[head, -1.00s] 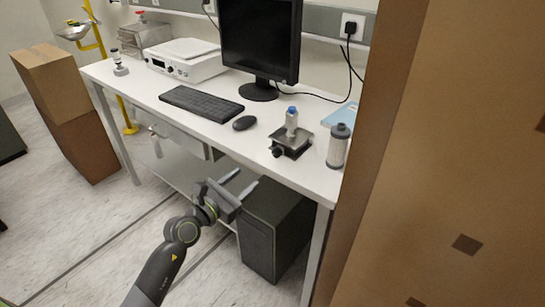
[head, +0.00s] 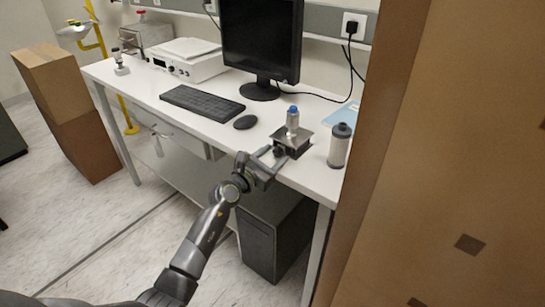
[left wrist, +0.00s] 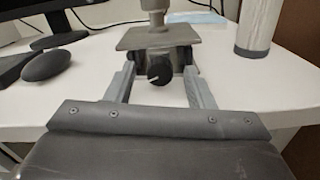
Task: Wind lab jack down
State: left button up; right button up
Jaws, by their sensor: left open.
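The lab jack (head: 293,143) stands on the white bench near its front edge, with a small bottle with a blue cap (head: 292,119) upright on its top plate. In the left wrist view the jack's plate (left wrist: 158,37) shows above its black round knob (left wrist: 159,71), which faces me. My left gripper (head: 273,154) is open at the jack's front. In the left wrist view its two fingers (left wrist: 158,88) stand on either side of the knob, apart from it as far as I can tell. My right gripper is not in view.
A grey-white cylinder with a dark cap (head: 339,146) stands right of the jack. A mouse (head: 245,122), keyboard (head: 202,103) and monitor (head: 261,45) are to the left and behind. Tall brown boxes (head: 440,160) block the right side. A dark computer case (head: 272,235) is under the bench.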

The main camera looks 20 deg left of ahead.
pick_arm(q)
jog(key=c, duration=1)
jog(key=shift+r+n+p, duration=0.2)
jog(key=shift+n+p, duration=0.8)
jog(key=shift+p, duration=0.1)
jog(key=shift+n+p, duration=0.45)
jog(key=shift+n, duration=0.35)
jog(key=shift+f+n, duration=0.2)
jog(key=shift+n, duration=0.1)
jog(key=o, duration=1)
